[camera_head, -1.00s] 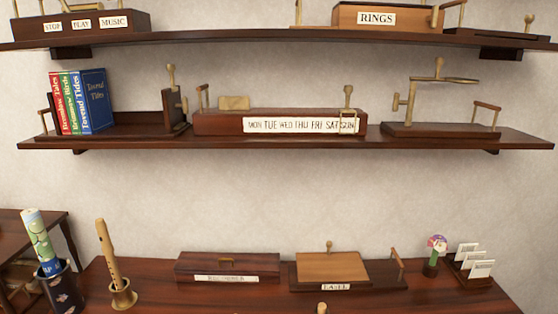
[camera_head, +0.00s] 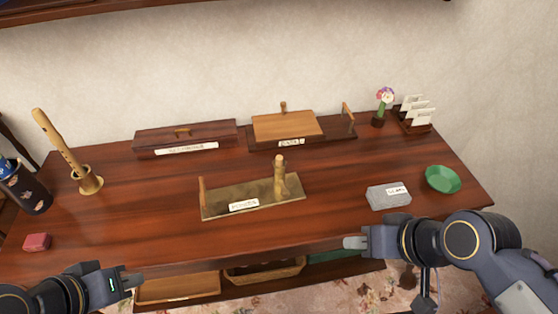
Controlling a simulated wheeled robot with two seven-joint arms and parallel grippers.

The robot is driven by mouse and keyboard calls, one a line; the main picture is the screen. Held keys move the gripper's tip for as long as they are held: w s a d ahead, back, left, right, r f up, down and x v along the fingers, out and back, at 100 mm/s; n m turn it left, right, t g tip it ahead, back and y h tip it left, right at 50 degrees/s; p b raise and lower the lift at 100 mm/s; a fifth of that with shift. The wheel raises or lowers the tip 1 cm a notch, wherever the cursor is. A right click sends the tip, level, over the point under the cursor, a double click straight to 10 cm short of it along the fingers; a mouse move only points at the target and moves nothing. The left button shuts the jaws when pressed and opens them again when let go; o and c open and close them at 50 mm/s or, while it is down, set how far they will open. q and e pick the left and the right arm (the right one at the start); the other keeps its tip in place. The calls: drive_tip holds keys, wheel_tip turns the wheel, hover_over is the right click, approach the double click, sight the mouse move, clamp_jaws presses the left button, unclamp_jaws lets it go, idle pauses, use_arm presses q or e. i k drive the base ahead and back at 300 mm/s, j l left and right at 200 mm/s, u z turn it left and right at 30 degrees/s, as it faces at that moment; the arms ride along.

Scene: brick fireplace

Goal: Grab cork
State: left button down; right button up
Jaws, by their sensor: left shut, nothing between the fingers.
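A light tan cork-like piece (camera_head: 279,158) sits on top of a yellowish upright bottle-like holder (camera_head: 280,182). The holder stands at the right end of a brass-coloured tray (camera_head: 225,206) with a white label, in the middle of the table. My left gripper (camera_head: 132,281) is shut and empty at the lower left, near the table's front edge and well apart from the cork. My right gripper (camera_head: 352,242) is near the front edge, right of and nearer than the tray. Its fingers overlap in this view, so I cannot tell its opening.
A grey labelled box (camera_head: 382,199) and a green bowl (camera_head: 442,179) are on the right. A recorder in a stand (camera_head: 88,182), a dark cup (camera_head: 27,190) and a red block (camera_head: 37,242) are on the left. Wooden boxes (camera_head: 184,143) line the back. The table left of the tray is clear.

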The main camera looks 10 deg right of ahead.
sight(279, 158)
drive_tip(key=u, duration=0.45)
drive_tip(key=k+l+u, duration=0.1)
drive_tip(key=l+u, duration=0.3)
drive_tip(key=k+l+u, duration=0.1)
drive_tip(key=l+u, duration=0.3)
drive_tip(key=k+l+u, duration=0.15)
drive_tip(key=u, duration=0.25)
drive_tip(key=i+l, duration=0.1)
drive_tip(key=l, duration=0.4)
